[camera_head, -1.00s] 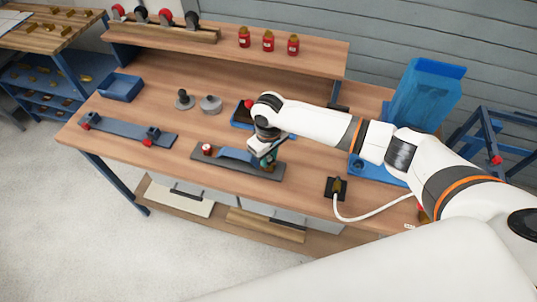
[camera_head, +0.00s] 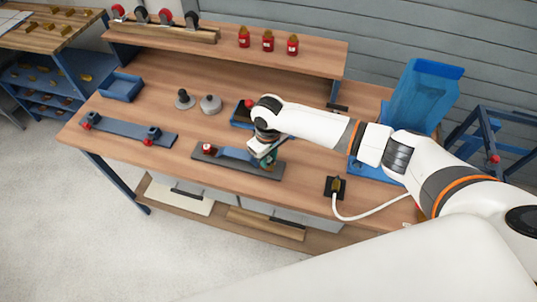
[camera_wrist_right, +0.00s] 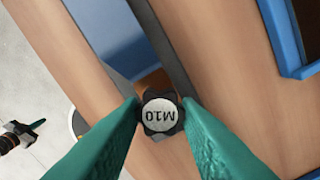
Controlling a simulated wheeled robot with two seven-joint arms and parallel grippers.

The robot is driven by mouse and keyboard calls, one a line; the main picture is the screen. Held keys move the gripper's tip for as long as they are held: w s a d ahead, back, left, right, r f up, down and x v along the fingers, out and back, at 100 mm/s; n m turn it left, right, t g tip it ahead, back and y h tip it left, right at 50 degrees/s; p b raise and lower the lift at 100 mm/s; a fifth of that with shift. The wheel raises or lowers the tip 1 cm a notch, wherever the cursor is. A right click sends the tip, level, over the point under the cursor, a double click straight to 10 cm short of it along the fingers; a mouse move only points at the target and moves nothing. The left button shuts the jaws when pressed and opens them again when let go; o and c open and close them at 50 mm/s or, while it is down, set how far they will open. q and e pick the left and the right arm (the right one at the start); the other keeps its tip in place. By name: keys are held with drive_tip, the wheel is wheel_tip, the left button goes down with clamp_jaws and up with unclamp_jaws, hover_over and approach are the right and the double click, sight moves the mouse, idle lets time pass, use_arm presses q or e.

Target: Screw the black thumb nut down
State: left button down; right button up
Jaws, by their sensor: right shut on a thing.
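The black thumb nut (camera_wrist_right: 160,115) has a lobed dark rim and a pale round top marked M10. In the right wrist view the two green fingertips of my right gripper (camera_wrist_right: 161,113) press on it from both sides. In the head view my right gripper (camera_head: 267,161) points down over the right end of a dark base plate (camera_head: 235,174) with a blue part (camera_head: 233,153) lying along it. The nut is hidden there by the gripper. How far down the nut sits cannot be told.
A red knob (camera_head: 207,149) stands on the plate's left end. A blue bin (camera_head: 242,114) lies behind my right wrist. A black socket with a white cable (camera_head: 354,217) is to the right.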

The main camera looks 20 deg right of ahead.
drive_tip(key=shift+f, duration=0.15)
drive_tip(key=shift+p, duration=0.45)
idle(0.5)
drive_tip(key=shift+f, duration=0.4)
idle(0.8)
drive_tip(key=m+p, duration=0.6)
drive_tip(key=shift+a+r+m+p, duration=0.1)
drive_tip(key=shift+r+m+p, duration=0.2)
drive_tip(key=shift+m+p, duration=0.1)
drive_tip(key=m+p, duration=0.5)
drive_tip(key=m, duration=0.3)
drive_tip(key=shift+a, duration=0.1)
drive_tip(key=m+p, duration=0.1)
drive_tip(key=m, duration=0.2)
drive_tip(key=shift+f, duration=0.15)
drive_tip(key=shift+w+f+m, duration=0.1)
drive_tip(key=shift+f+m, duration=0.05)
drive_tip(key=shift+m, duration=0.75)
